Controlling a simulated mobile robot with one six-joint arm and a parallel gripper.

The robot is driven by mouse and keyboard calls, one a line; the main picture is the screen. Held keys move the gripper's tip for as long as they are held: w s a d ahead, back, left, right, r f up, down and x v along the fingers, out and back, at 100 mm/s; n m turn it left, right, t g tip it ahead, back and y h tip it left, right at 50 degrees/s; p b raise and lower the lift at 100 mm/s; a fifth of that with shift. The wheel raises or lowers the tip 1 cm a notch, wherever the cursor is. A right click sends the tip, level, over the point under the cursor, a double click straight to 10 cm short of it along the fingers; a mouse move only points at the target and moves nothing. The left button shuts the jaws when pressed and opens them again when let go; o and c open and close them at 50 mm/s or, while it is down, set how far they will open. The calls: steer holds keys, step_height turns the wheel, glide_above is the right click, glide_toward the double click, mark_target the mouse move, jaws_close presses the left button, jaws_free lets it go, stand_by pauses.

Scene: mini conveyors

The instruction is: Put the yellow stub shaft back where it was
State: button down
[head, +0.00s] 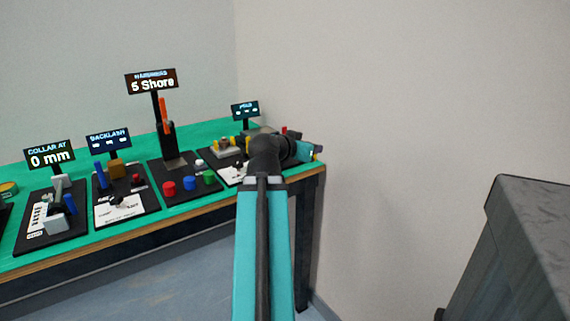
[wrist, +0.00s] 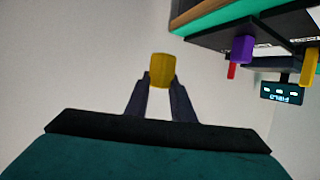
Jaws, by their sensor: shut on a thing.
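The yellow stub shaft (wrist: 161,68) is held between the fingertips of my gripper (wrist: 160,82) in the wrist view. My gripper is shut on it, and it stands clear of any surface there, with plain wall behind it. In the head view my arm reaches over the far right end of the green bench, and its wrist hides much of the last station. My fingers cannot be made out clearly in that view. The wrist view also shows a dark station at upper right with a purple peg (wrist: 241,48), a red peg (wrist: 232,71) and another yellow peg (wrist: 309,68).
The green bench (head: 130,155) carries several black stations with signs. A hardness station with a tall stand (head: 168,140) and red, blue and green pieces is left of my arm. A dark cabinet (head: 530,240) stands at right. The wall is close behind the bench.

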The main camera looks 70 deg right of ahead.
steer(key=shift+w+f, duration=0.2)
steer(key=shift+f, duration=0.35)
steer(key=shift+w, duration=0.1)
steer(key=shift+w+r, duration=0.1)
steer(key=shift+w+d+r+p, duration=0.1)
steer(key=shift+d+p, duration=0.05)
steer(key=shift+p, duration=0.15)
steer(key=shift+w+d+p, duration=0.15)
steer(key=shift+d+p, duration=0.1)
steer(key=shift+p, duration=0.45)
steer(key=w+d+p, duration=0.1)
steer(key=p, duration=0.4)
steer(key=d+p, duration=0.2)
steer(key=p, duration=0.3)
steer(key=shift+w+d+p, duration=0.1)
steer(key=shift+w+p, duration=0.25)
steer(key=shift+w, duration=0.05)
steer(key=p, duration=0.2)
steer(key=shift+w+d+f+p, duration=0.25)
steer(key=shift+d+p, duration=0.05)
steer(key=shift+p, duration=0.05)
